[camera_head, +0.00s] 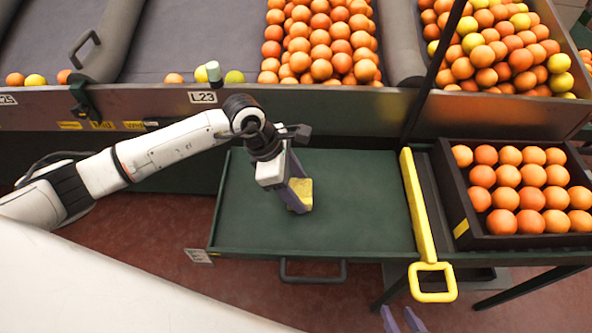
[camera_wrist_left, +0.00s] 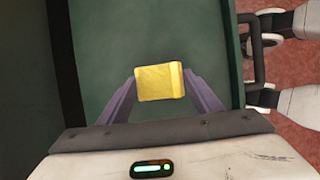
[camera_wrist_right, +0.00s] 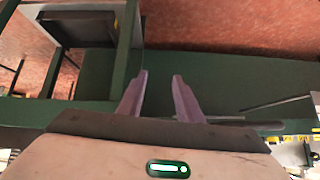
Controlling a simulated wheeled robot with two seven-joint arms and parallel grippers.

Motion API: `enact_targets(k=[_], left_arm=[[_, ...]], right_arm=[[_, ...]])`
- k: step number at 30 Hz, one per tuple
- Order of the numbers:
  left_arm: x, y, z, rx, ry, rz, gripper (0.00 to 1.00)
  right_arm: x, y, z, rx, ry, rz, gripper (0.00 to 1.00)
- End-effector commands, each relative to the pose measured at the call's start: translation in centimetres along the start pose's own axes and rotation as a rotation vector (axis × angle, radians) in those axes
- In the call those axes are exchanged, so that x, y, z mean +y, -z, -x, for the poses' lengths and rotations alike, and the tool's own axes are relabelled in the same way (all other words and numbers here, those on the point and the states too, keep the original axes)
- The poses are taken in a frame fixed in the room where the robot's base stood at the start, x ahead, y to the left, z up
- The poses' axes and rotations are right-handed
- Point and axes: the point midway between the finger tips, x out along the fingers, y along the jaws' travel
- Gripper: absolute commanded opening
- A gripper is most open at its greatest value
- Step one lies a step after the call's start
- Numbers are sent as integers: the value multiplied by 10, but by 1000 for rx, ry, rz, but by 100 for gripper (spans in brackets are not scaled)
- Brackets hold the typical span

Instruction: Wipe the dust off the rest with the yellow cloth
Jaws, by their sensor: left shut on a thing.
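The yellow cloth (camera_head: 303,190) is a folded block held low over the green tray-like rest (camera_head: 360,215); whether it touches the surface I cannot tell. My left gripper (camera_head: 296,192) is shut on the cloth. In the left wrist view the cloth (camera_wrist_left: 160,82) sits between the tips of the left gripper (camera_wrist_left: 160,90). No dust shows clearly on the rest's green surface. My right gripper (camera_head: 404,322) shows only its fingertips at the bottom of the head view. In the right wrist view the right gripper (camera_wrist_right: 160,78) is open and empty.
A yellow bar with a loop handle (camera_head: 432,282) lies along the rest's right edge. A dark crate of oranges (camera_head: 447,190) stands to its right. Sloped chutes with oranges and yellow fruit run behind, above a metal ledge (camera_head: 350,110). A black handle (camera_head: 313,275) is at the front.

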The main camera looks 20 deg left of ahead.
Motion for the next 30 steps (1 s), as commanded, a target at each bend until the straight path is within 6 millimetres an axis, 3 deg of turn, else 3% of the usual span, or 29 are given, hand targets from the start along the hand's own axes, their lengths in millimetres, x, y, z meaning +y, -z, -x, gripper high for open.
enact_targets(k=[6, 18, 30], left_arm=[[0, -8, 21, 2, 0, 1, 38], [0, -22, 52, 1, 2, 0, 38], [0, -23, 55, 1, 2, 0, 38]], right_arm=[[2, 14, 10, 16, -5, -6, 32], [7, 20, 22, 5, -14, -10, 32], [7, 21, 22, 8, -15, -9, 32]])
